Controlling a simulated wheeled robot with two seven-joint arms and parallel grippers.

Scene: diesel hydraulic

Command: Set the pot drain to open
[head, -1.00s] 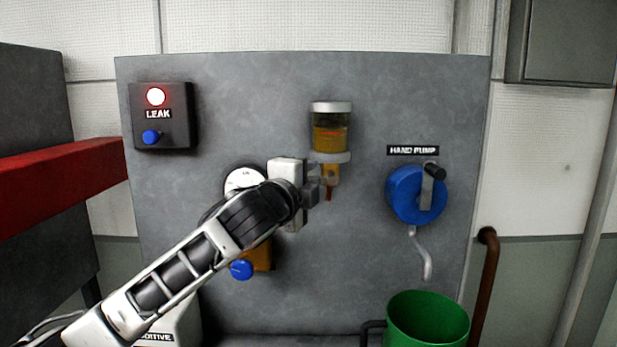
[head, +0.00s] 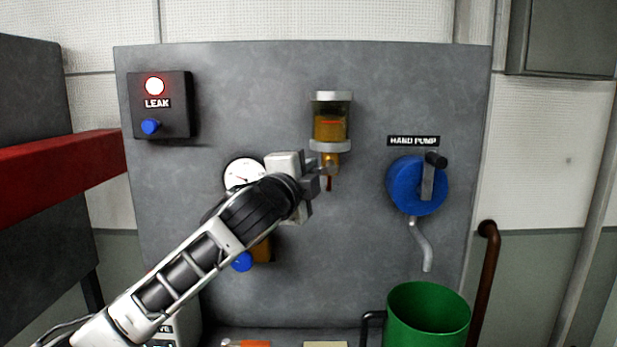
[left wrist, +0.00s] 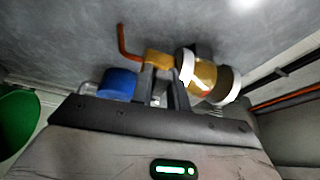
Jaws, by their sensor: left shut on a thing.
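The pot (head: 331,122) is a clear bowl of amber fluid with a pale cap and collar, mounted on the grey panel. Below it is the brass pot drain (head: 331,162) with a short red lever (head: 329,184) hanging down. In the left wrist view the drain (left wrist: 158,60), its bent orange-red lever (left wrist: 126,45) and the pot (left wrist: 203,75) lie just beyond the fingers. My left gripper (head: 322,174) reaches in from the left and is shut at the drain; its fingers (left wrist: 163,92) partly hide the contact. My right gripper is not in view.
A blue hand pump (head: 411,187) with a crank and spout is to the right, above a green bucket (head: 428,318). A lit leak box (head: 160,105) is at upper left. A gauge (head: 243,174) sits behind my left wrist. The panel between pot and pump is clear.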

